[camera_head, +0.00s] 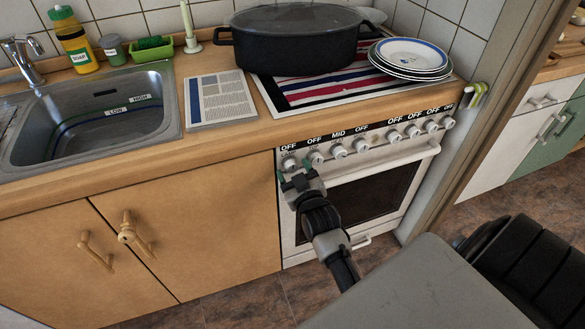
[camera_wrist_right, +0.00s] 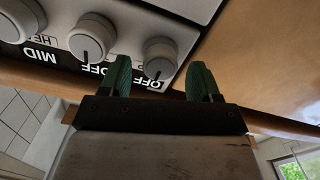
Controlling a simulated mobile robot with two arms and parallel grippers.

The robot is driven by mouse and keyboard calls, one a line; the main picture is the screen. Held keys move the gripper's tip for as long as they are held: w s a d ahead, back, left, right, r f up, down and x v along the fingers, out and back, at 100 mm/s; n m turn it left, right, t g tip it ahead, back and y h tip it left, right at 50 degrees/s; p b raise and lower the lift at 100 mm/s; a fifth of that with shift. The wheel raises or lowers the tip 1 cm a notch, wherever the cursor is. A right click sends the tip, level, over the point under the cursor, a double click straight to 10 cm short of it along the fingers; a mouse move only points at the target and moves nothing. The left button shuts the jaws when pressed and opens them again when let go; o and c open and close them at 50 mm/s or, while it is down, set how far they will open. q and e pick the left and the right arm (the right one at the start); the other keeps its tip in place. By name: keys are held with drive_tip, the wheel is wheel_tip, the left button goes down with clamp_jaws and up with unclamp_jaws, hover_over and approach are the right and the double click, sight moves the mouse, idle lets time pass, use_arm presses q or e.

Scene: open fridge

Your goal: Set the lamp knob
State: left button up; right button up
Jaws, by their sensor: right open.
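A row of several round white knobs runs along the stove's front panel, under labels reading OFF or MID. The leftmost knob (camera_head: 289,163) is labelled OFF, the second (camera_head: 316,158) OFF, the third (camera_head: 339,151) MID. I cannot read which one is the lamp knob. My right gripper (camera_head: 295,173) is open and empty just in front of the left end of the row. In the right wrist view, upside down, its green fingers (camera_wrist_right: 161,80) stand apart, with the leftmost knob (camera_wrist_right: 160,57) beyond the gap, apparently not gripped. My left gripper is out of view.
The oven door (camera_head: 365,198) below is closed, with a handle across its top. A black pot (camera_head: 293,45) and stacked plates (camera_head: 412,55) stand on the stove top. Wooden cupboards (camera_head: 200,225) lie left, a frame edge right.

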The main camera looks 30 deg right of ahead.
drive_tip(key=shift+w+d, duration=0.15)
drive_tip(key=shift+w, duration=0.45)
drive_tip(key=c, duration=0.9)
drive_tip(key=shift+c, duration=0.2)
